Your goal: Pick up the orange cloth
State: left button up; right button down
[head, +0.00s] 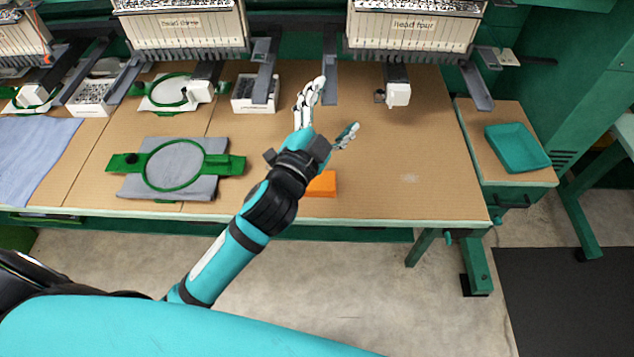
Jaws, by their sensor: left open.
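The orange cloth (323,185) lies flat on the brown worktable (400,185) near its front edge. Its left part is hidden behind my left wrist and forearm. My left gripper (338,104) is open and empty. In the picture its fingers and thumb show beyond the cloth, pointing towards the back of the table, and spread apart. The cloth is not between them. How high the hand is above the table, I cannot tell. My right gripper is not in view.
A green embroidery hoop (202,172) on grey fabric lies left. White boxes (250,94) stand behind it. Machine heads (410,28) overhang the table's back edge. The table right of the cloth is clear.

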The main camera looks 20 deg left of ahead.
pick_arm(q)
jog(key=s+d+r+m+g+h, duration=0.2)
jog(key=d+r+m+g+h, duration=0.1)
jog(key=d+r+m+h, duration=0.55)
jog(key=s+d+r+m+g+h, duration=0.2)
jog(key=d+r+m+h, duration=0.2)
jog(key=d+m+h, duration=0.55)
jog(key=s+d+f+m+g, duration=0.3)
jog(key=s+m+g, duration=0.1)
jog(key=m+g, duration=0.9)
jog(key=m+y, duration=0.9)
jog(key=y, duration=1.2)
send_near(317, 180)
jog(key=shift+g, duration=0.4)
jog(key=f+p, duration=0.1)
jog(key=f, duration=0.1)
jog(key=w+f+p, duration=0.1)
jog(key=f+p, duration=0.1)
jog(key=f, duration=0.1)
jog(key=shift+w+d, duration=0.1)
jog(key=shift+w, duration=0.05)
jog(key=f, duration=0.1)
jog(key=f+p, duration=0.1)
jog(key=f, duration=0.1)
jog(key=f+p, duration=0.1)
jog(key=shift+s+f, duration=0.35)
jog(key=shift+w+f, duration=0.1)
jog(key=shift+f, duration=0.2)
